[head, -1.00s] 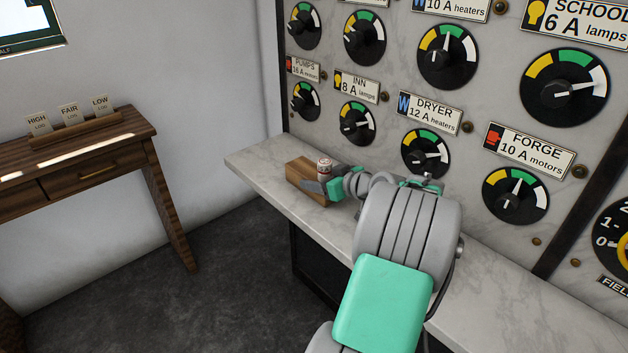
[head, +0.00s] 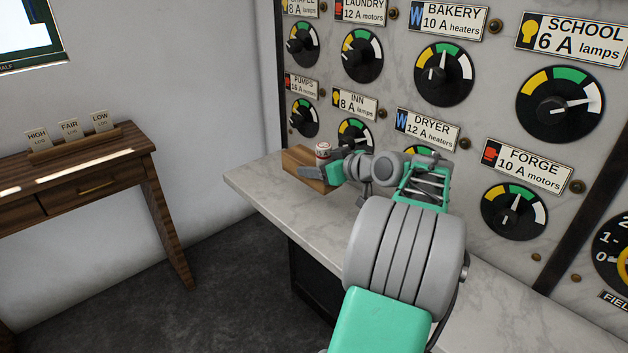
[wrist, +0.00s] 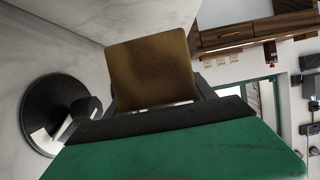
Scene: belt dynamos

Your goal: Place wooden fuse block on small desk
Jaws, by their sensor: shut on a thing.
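The wooden fuse block (head: 303,168) is a brown block with a small white-and-red cylindrical fuse (head: 323,153) at its right side. It is at the left end of the marble shelf; whether it touches the shelf or hangs just above it I cannot tell. My gripper (head: 322,170) is shut on the block from the right. In the wrist view the block (wrist: 150,70) fills the space between the dark fingers. The small desk (head: 75,175) is dark wood with a drawer and stands at the left against the wall.
A rack with HIGH, FAIR and LOW cards (head: 70,141) stands at the desk's back; the front desktop is clear. The marble shelf (head: 260,190) runs below the panel of dials (head: 443,73). Open dark floor (head: 225,270) lies between desk and shelf.

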